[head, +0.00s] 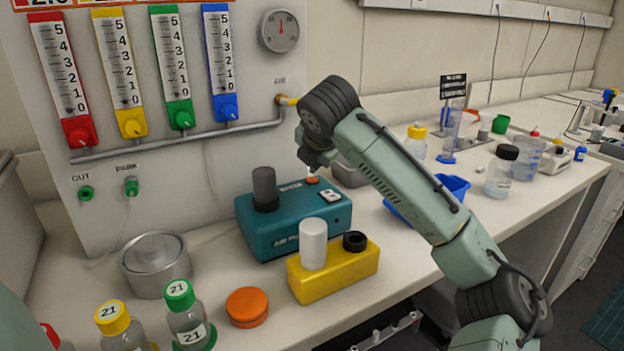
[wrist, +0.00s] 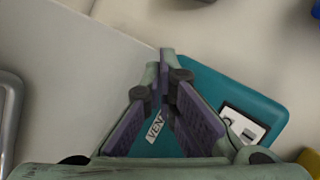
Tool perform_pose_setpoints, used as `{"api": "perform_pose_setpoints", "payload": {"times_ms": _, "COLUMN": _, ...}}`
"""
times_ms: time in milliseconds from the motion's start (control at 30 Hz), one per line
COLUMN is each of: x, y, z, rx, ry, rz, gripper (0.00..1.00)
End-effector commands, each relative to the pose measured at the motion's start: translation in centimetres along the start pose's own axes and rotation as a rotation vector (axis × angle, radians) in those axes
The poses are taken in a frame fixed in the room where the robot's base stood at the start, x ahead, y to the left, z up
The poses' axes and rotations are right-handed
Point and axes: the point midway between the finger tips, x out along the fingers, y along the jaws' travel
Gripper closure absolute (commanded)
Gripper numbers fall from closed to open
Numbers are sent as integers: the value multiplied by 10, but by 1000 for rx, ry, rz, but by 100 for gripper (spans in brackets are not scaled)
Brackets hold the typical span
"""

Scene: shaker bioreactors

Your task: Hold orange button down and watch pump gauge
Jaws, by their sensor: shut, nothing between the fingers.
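The teal air pump box (head: 285,236) stands on the bench, with a dark grey cylinder (head: 264,186) and a white switch plate (head: 330,196) on top. The orange button (head: 312,180) shows at the pump's back right, just under my gripper (head: 309,171). In the wrist view, my gripper (wrist: 166,66) is shut and empty over the pump (wrist: 253,95) and its VENT label (wrist: 155,127); the button is hidden there. I cannot tell whether the fingertips touch or press the button. The round gauge (head: 279,31) on the wall panel has a red needle pointing about straight up.
A yellow block (head: 340,279) with a white cylinder and black ring stands in front of the pump. A metal pot (head: 155,264), orange lid (head: 247,306) and capped bottles (head: 186,318) are at left. Flow meters line the panel (head: 230,110).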

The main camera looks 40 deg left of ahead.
Motion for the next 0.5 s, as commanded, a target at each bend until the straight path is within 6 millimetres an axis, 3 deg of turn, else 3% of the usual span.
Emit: {"api": "perform_pose_setpoints", "payload": {"times_ms": 500, "x": 6, "y": -4, "z": -4, "rx": 0, "ry": 0, "rz": 0, "gripper": 100}}
